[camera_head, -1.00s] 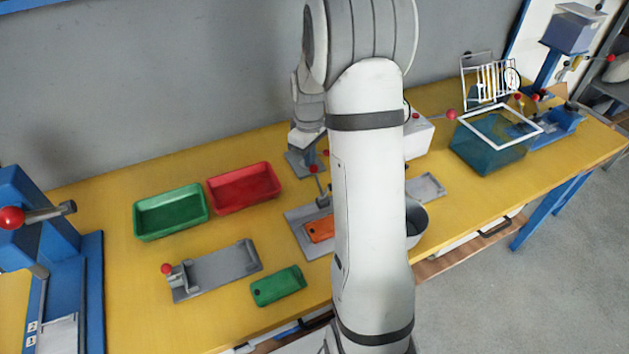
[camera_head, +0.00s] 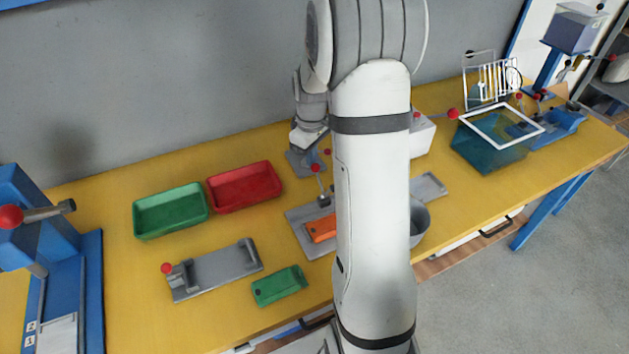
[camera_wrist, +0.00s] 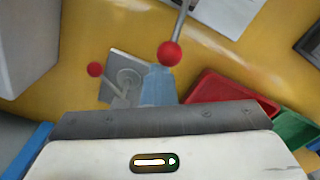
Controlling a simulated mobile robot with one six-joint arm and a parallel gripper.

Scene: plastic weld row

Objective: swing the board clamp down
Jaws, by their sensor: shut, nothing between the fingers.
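The board clamp's red ball (camera_head: 315,168) tops a grey lever that stands up from a grey fixture (camera_head: 296,215). An orange board (camera_head: 321,228) lies in the fixture, partly hidden behind my arm. My gripper (camera_head: 309,146) is above the back of the bench, behind the red ball. In the wrist view my gripper (camera_wrist: 158,85) is shut and empty, with its fingertips close to the red ball (camera_wrist: 169,53). I cannot tell whether they touch it. The lever runs from the ball to the top edge of that view.
A small grey plate (camera_wrist: 122,70) with another red knob (camera_wrist: 95,69) is beside the fingers. The red tray (camera_head: 243,187) and green tray (camera_head: 170,210) stand to the left. A grey holder (camera_head: 215,270) and green board (camera_head: 279,286) lie in front. A white box (camera_head: 420,138) stands right.

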